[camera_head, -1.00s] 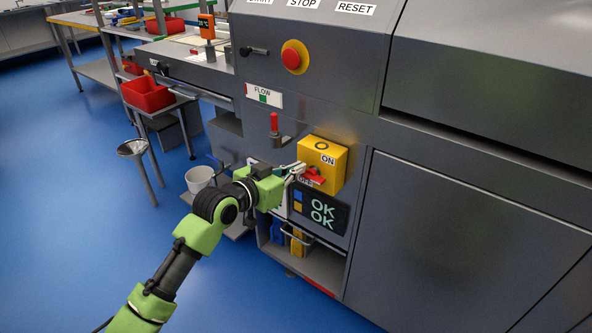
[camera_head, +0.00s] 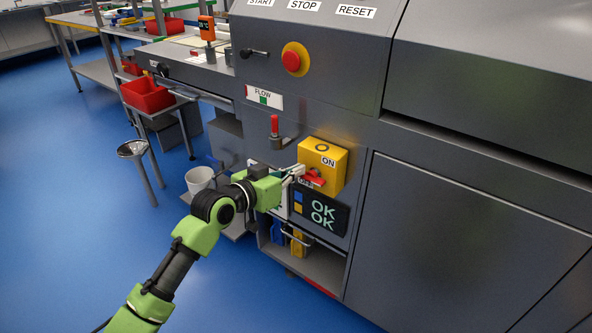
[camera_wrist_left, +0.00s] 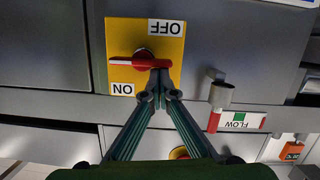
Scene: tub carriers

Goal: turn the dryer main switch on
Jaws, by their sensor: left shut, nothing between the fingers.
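The dryer main switch is a yellow box (camera_head: 333,158) on the grey machine front, with a red rotary handle (camera_head: 316,179). In the left wrist view, which is upside down, the handle (camera_wrist_left: 125,62) lies sideways across the yellow plate (camera_wrist_left: 120,32), its white-marked end to the left. The ON label is at lower left there and the OFF label at upper right. My left gripper (camera_head: 299,170) is shut and empty. Its fingertips (camera_wrist_left: 158,78) are at the handle's unmarked end and appear to touch it. My right gripper is not in view.
An OK display (camera_head: 325,211) sits just below the switch. A red-topped lever (camera_head: 275,130) sticks out to its upper left, under the FLOW label (camera_head: 263,97). A red stop button (camera_head: 295,59) is higher up. A white bucket (camera_head: 199,179) stands behind my left arm.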

